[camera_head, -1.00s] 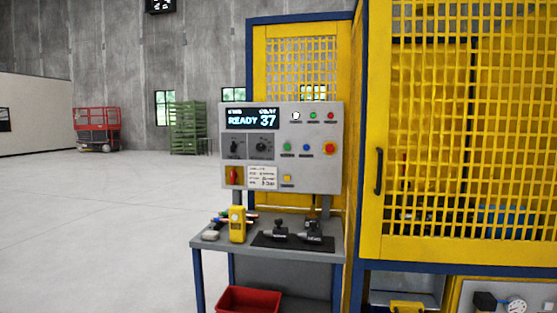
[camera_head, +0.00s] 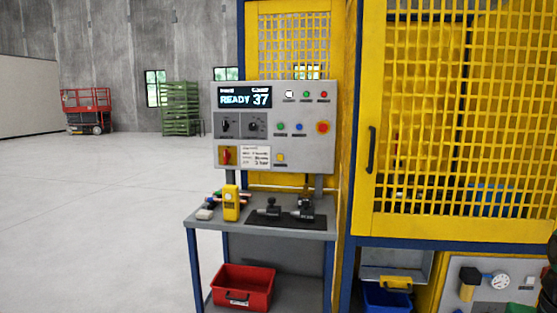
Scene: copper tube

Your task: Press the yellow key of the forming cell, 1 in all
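The control panel (camera_head: 274,127) of the forming cell stands upright above a small grey bench, in front of the yellow mesh guard. Its yellow key (camera_head: 281,158) is a small square at the lower middle, right of a white label. The panel display (camera_head: 243,97) reads READY 37. My gripper is not in view.
The bench (camera_head: 207,226) carries a yellow handheld device (camera_head: 231,203) and dark tools on a black mat (camera_head: 262,222). A red bin (camera_head: 241,288) sits below. The yellow mesh cage door (camera_head: 440,110) closes off the right. Open grey floor (camera_head: 90,220) lies left.

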